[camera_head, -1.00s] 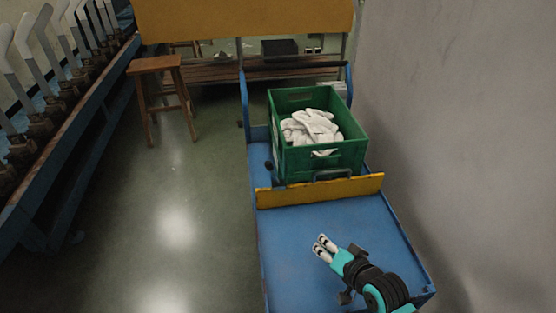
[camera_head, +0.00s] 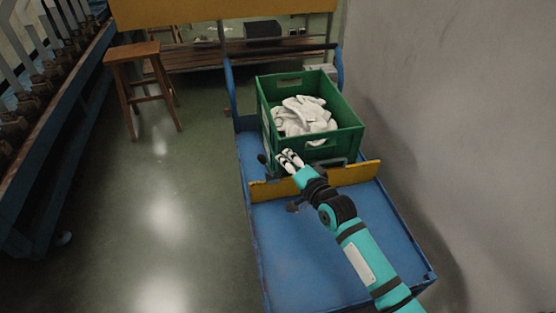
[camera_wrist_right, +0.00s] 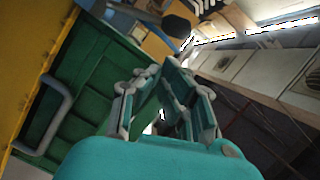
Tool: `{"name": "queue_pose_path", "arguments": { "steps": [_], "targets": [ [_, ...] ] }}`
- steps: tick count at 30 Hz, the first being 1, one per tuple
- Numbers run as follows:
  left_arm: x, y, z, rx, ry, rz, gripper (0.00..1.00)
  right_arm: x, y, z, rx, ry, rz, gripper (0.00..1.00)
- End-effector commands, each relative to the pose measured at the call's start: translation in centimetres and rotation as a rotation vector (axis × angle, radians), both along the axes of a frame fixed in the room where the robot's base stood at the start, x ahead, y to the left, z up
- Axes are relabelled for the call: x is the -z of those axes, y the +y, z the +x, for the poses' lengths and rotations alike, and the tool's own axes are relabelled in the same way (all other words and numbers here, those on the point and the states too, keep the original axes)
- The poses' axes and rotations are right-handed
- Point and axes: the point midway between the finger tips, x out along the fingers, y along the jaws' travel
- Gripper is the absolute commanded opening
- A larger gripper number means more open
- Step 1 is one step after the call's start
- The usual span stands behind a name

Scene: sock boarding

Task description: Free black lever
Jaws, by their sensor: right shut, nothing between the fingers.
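A small black knob (camera_head: 262,158), which looks like the black lever, sits on the blue cart (camera_head: 300,245) by the front left corner of the green crate (camera_head: 345,140). My right gripper (camera_head: 285,156) is shut and empty, just right of the knob and in front of the crate. I cannot tell whether it touches the knob or crate. In the right wrist view its fingers (camera_wrist_right: 160,75) are near the crate (camera_wrist_right: 95,85); I cannot make out the lever there. My left gripper is not in view.
White socks (camera_head: 305,115) lie in the crate. A yellow bar (camera_head: 350,174) crosses the cart in front of it, with a grey U-shaped handle (camera_wrist_right: 55,118) nearby. A grey wall (camera_head: 450,130) stands right. A wooden stool (camera_head: 140,75) and open floor are left.

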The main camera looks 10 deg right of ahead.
Motion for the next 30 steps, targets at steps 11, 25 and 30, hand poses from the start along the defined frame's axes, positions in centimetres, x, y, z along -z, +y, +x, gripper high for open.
{"name": "queue_pose_path", "arguments": {
  "steps": [11,25,30],
  "targets": [
    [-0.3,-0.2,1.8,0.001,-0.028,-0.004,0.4,0.8,2.2,1.1,0.0,0.0,-0.001,0.0],
    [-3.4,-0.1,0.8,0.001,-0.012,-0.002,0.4,0.0,3.2,1.1,0.001,0.005,-0.107,0.0],
    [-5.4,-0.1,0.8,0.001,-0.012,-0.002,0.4,0.2,4.3,1.1,0.001,0.004,-0.236,0.0]
  ]
}}
